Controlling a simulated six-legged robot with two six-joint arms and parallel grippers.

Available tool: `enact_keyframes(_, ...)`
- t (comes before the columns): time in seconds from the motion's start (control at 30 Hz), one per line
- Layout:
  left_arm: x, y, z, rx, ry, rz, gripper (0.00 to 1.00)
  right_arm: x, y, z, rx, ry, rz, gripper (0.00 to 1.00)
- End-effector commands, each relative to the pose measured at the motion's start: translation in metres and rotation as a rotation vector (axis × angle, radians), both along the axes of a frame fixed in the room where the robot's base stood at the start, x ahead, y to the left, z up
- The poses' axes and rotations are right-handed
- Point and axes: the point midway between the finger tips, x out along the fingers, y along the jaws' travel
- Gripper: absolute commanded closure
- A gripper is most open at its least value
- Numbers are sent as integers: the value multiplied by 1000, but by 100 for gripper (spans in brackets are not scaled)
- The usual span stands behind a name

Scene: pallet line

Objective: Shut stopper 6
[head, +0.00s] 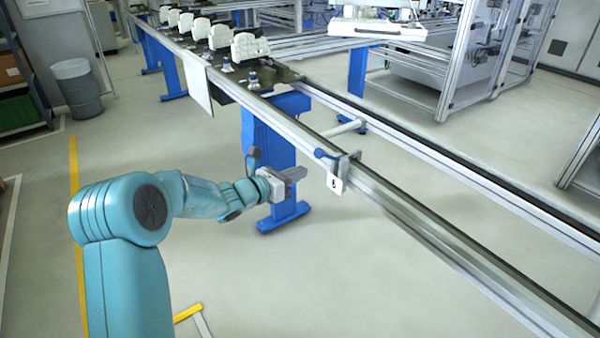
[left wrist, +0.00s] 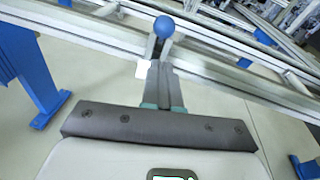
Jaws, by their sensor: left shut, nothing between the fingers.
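The stopper (head: 327,156) is a blue-knobbed lever on the near rail of the line, with a white tag (head: 336,185) below it that bears a small dark mark. In the left wrist view its round blue knob (left wrist: 163,27) stands on a short dark lever just beyond my fingertips. My left gripper (head: 297,173) is shut and empty. It is to the left of the stopper in the head view, apart from it as far as I can tell. It also shows in the left wrist view (left wrist: 160,72), its fingers partly covering the lever's foot. My right gripper is not in view.
The near rail (head: 430,232) and the far rail (head: 450,163) run diagonally across the head view. A blue support leg (head: 268,145) stands behind my left gripper. Pallets with white parts (head: 250,46) sit farther up the line.

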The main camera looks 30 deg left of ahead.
Motion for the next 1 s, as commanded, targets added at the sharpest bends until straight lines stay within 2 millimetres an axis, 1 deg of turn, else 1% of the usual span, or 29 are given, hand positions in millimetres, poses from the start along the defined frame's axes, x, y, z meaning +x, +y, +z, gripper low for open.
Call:
enact_keyframes(0.03,-9,4,2,0,-1,3,100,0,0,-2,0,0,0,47)
enact_keyframes(0.17,-28,9,7,1,0,2,100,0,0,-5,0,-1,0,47)
enact_keyframes(0.4,-68,20,15,0,0,2,100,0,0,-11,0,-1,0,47)
enact_keyframes(0.5,-80,23,18,1,0,1,100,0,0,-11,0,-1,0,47)
enact_keyframes(0.6,-87,24,19,-1,0,2,100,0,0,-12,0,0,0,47)
enact_keyframes(0.7,-90,24,19,-1,0,1,100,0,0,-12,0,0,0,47)
enact_keyframes(1.0,-91,24,20,-1,0,0,100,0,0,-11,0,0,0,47)
